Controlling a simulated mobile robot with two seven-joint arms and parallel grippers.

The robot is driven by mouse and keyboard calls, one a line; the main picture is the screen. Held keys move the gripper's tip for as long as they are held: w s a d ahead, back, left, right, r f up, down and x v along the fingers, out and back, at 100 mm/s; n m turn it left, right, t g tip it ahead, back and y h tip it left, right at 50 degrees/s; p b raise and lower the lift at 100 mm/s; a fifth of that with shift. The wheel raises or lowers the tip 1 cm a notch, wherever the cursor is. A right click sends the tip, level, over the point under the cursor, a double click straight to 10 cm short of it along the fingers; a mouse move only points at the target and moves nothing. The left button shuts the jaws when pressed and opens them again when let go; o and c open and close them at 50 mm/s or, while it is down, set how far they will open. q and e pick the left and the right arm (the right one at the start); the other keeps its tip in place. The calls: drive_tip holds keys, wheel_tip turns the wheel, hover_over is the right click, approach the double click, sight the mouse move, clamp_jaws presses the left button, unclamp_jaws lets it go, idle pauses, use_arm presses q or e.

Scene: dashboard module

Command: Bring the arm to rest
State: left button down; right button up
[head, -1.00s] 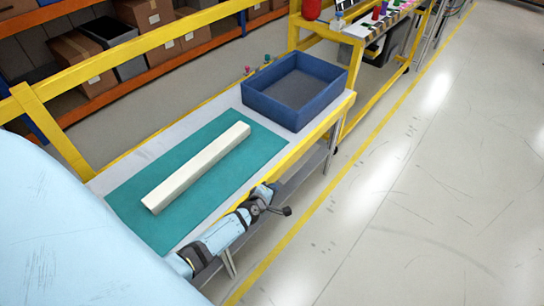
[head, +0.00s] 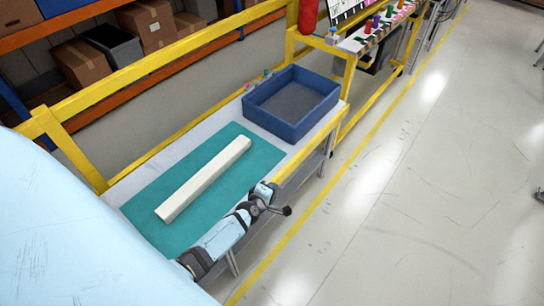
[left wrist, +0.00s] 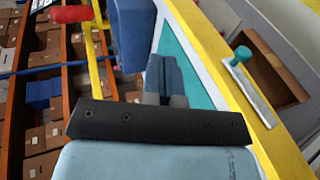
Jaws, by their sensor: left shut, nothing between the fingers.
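My left gripper (head: 286,210) is at the end of the pale blue arm that lies along the front edge of the bench. It is shut and empty, beside and apart from the long cream bar (head: 205,178). In the left wrist view its fingers (left wrist: 165,78) are close together, with nothing between them. The bar lies on the teal mat (head: 146,205), which also shows in the left wrist view (left wrist: 183,58). My right gripper is not in view.
An empty-looking blue bin (head: 292,132) stands at the bench's far end. A yellow rail (head: 110,75) runs along its back, with shelves of boxes (head: 82,62) beyond. A yellow floor line (head: 330,180) borders a clear aisle (head: 440,200) on the right.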

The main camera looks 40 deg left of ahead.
use_arm(q)
drive_tip(key=shift+f, duration=0.1)
idle(0.3)
drive_tip(key=s+d+r+m+g+h, duration=0.1)
drive_tip(key=s+d+r+m, duration=0.2)
drive_tip(key=s+m, duration=0.4)
drive_tip(key=s+d+r+m+g+h, duration=0.1)
drive_tip(key=s+d+r+m, duration=0.2)
drive_tip(key=s+d+m, duration=0.2)
drive_tip(key=s+d+r+m+h, duration=0.1)
drive_tip(key=s+d+r+m, duration=0.2)
drive_tip(key=s+d+m, duration=0.2)
drive_tip(key=s+m, duration=0.3)
drive_tip(key=s, duration=0.2)
drive_tip(key=shift+s+r+m+g+h, duration=0.25)
drive_tip(key=shift+r+m+g+h, duration=0.15)
